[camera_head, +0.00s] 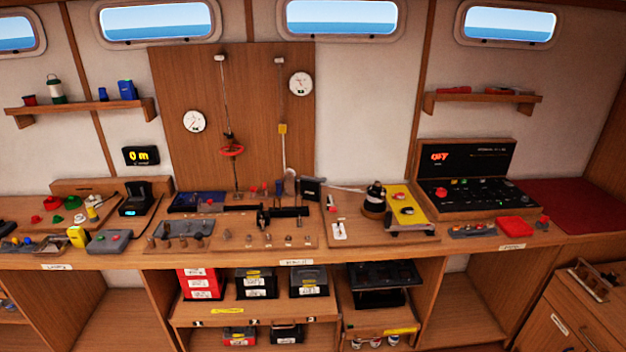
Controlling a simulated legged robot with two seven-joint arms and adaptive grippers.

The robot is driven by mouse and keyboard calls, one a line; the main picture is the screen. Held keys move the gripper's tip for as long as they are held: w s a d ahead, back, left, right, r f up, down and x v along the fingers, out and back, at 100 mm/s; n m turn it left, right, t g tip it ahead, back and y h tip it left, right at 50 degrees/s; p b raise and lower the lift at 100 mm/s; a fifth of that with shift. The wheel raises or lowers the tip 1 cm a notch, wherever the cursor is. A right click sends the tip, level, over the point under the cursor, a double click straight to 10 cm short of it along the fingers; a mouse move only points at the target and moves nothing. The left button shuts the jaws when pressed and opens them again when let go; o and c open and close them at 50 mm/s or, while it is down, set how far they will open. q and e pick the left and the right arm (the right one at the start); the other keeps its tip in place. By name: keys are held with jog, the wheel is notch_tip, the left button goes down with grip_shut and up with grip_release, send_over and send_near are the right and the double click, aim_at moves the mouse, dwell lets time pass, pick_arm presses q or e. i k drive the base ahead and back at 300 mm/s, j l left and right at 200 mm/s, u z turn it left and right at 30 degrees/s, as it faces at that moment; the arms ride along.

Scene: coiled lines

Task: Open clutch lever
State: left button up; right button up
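The view shows a long wooden workbench (300,257) below windows. No part clearly reads as the clutch lever at this size. A small white plate with a red mark (339,231) lies on the right-centre board, left of a dark drum-like device (375,199). A black mechanism (282,215) stands on the centre board, with a pale line rising behind it to a yellow block (283,129) on the wooden back panel. Neither of my grippers is in view.
A black control console (466,190) stands at the right, beside a bare dark red mat (570,205). A yellow-topped unit (406,207) sits left of it. Small tools and a grey box (109,241) crowd the left. Red and black boxes (201,284) fill the shelves below.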

aim_at(323, 179)
jog(key=i+j, duration=0.2)
jog(key=i, duration=0.3)
jog(key=i+j, duration=0.2)
jog(key=i, duration=0.3)
jog(key=z, duration=0.05)
